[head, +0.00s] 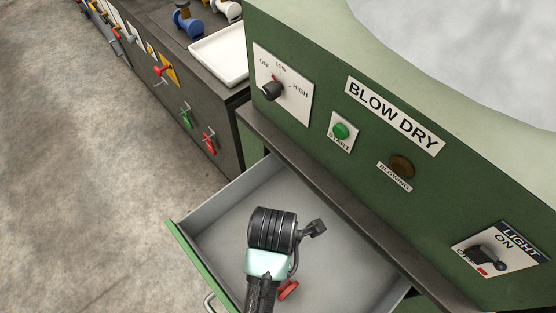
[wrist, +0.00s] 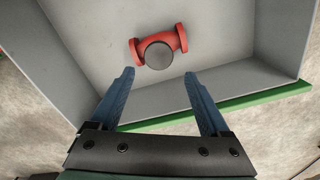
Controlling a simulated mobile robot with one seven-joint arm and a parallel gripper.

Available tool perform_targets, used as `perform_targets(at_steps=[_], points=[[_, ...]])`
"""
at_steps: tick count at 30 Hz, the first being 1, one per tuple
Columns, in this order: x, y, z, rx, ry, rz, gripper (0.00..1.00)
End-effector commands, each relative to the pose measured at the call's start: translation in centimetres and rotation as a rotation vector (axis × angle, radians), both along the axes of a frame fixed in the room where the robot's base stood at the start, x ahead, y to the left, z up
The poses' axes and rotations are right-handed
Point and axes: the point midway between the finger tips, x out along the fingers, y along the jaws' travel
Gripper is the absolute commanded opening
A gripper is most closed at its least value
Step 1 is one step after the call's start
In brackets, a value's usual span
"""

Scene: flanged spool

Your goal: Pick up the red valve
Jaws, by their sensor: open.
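The red valve (wrist: 157,40) lies on the floor of the open grey drawer (wrist: 95,25). In the wrist view it has a flange at each end and a round grey face turned up toward the camera. In the head view only a small part of the valve (head: 289,290) shows, beside my arm, which hides the rest. My gripper (wrist: 158,75) is open and empty, its two blue fingers pointing toward the valve. The valve appears just past the fingertips, roughly centred between them. In the head view my fingers are hidden behind my arm.
The drawer's green front (head: 190,253) and grey walls surround the valve. Above the drawer stands a green machine with a BLOW DRY panel (head: 395,115), knobs and a green button. A dark bench with a white tray (head: 220,54) stands behind. Bare floor lies left.

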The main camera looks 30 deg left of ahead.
Motion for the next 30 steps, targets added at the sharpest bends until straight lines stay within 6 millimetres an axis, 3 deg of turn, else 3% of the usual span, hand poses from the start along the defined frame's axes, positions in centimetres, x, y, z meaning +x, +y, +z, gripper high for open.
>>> perform_targets(at_steps=[10, 17, 25, 30], points=[[-0.1, 0.0, -6.1, -0.001, 0.005, 0.002, 0.80], [0.0, 0.0, -7.7, 0.000, 0.001, 0.002, 0.80], [0.2, 0.2, -11.4, -0.001, 0.002, 0.001, 0.80], [0.3, 0.2, -12.5, 0.001, -0.001, 0.001, 0.80]])
